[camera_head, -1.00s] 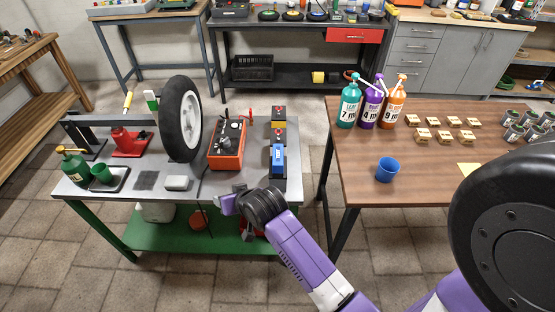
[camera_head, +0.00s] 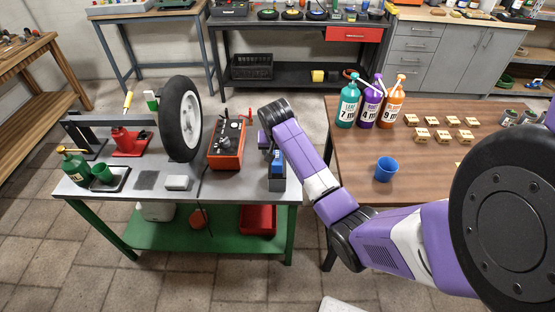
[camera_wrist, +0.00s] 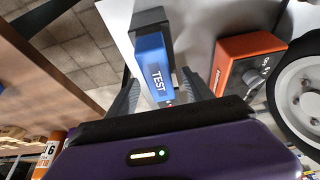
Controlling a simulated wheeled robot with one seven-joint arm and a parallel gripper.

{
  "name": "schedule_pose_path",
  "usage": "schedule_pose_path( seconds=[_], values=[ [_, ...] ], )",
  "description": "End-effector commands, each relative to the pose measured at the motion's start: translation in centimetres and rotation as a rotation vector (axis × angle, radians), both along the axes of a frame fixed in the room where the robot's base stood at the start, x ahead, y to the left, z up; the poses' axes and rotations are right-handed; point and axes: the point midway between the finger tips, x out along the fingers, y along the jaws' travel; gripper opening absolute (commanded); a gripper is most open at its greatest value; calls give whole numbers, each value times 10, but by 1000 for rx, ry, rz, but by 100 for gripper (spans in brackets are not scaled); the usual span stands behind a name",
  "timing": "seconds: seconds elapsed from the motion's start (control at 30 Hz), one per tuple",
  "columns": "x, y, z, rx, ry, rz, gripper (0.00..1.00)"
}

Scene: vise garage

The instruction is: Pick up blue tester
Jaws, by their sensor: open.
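The blue tester (camera_head: 277,165) stands near the right end of the grey-topped workbench, partly covered by my arm in the head view. In the wrist view the blue tester (camera_wrist: 154,69), marked TEST, has a dark part at its far end. It lies between the two fingers of my gripper (camera_wrist: 160,92), which are open with a finger on each side. I cannot tell whether either finger touches it. In the head view the fingers are hidden behind my wrist.
An orange tester box (camera_head: 228,145) stands left of the blue tester, with a wheel (camera_head: 182,118) beyond it. A wooden table (camera_head: 350,163) with bottles and a blue cup (camera_head: 386,168) is on the right, across a narrow gap.

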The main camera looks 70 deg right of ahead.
Motion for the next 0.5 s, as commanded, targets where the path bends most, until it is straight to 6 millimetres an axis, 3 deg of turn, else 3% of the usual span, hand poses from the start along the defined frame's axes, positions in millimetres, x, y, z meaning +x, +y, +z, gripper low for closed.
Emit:
schedule_pose_path(
  seconds=[0.27,0.5],
  values=[
    [3,-13,-34,1,2,1,60],
    [4,-16,-42,-1,-1,0,60]
  ],
)
